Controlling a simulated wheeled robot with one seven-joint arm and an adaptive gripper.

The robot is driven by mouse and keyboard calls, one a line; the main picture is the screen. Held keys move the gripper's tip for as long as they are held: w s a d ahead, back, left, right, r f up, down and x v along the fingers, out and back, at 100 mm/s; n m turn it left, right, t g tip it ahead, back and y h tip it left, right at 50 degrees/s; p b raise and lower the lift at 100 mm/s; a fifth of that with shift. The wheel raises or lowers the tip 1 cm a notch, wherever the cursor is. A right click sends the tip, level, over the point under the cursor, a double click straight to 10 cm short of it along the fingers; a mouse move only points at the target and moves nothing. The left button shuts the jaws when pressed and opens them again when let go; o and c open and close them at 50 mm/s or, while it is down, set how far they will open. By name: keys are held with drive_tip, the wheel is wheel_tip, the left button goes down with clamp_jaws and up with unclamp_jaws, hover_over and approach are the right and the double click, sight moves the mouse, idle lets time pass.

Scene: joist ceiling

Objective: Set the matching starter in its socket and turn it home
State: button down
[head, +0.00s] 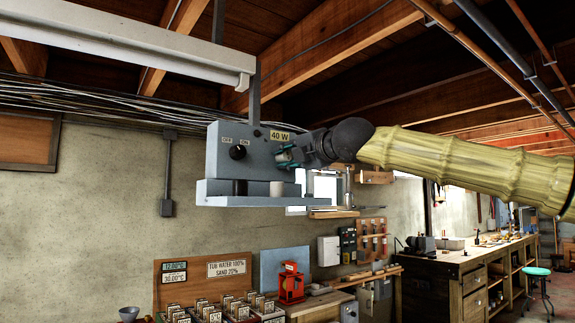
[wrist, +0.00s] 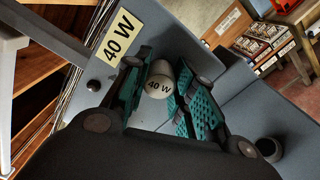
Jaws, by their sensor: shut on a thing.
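A grey fixture box (head: 232,148) hangs from the ceiling, with a "40 W" plate (head: 280,136) on its face; the plate also shows in the wrist view (wrist: 120,33). My gripper (head: 288,156) is at the right part of the face, below the plate. Its teal fingers are shut on a pale round starter (wrist: 159,79) whose end reads "40 W". The socket is hidden behind the starter and fingers, so I cannot tell whether the starter is seated. A dark knob (head: 237,152) marked OFF and ON sits left of the gripper.
A grey shelf (head: 225,201) juts out under the face, close below my gripper. A dark cylinder (head: 239,187) and a pale cylinder (head: 277,188) stand on it. A long lamp rail (head: 130,55) runs overhead at left. Workbenches stand farther back.

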drive_tip(key=shift+d+r+m, duration=0.1)
drive_tip(key=shift+m, duration=0.3)
drive_tip(key=shift+f+m+b, duration=0.2)
drive_tip(key=shift+m+b, duration=0.1)
drive_tip(key=shift+b, duration=0.35)
drive_tip(key=shift+f+m+b, duration=0.1)
drive_tip(key=shift+m+b, duration=0.6)
drive_tip(key=shift+b, duration=0.15)
drive_tip(key=shift+r+m+b, duration=0.2)
drive_tip(key=shift+m+b, duration=0.25)
drive_tip(key=shift+m, duration=0.15)
drive_tip(key=c, duration=1.1)
unclamp_jaws()
drive_tip(key=shift+s, duration=0.1)
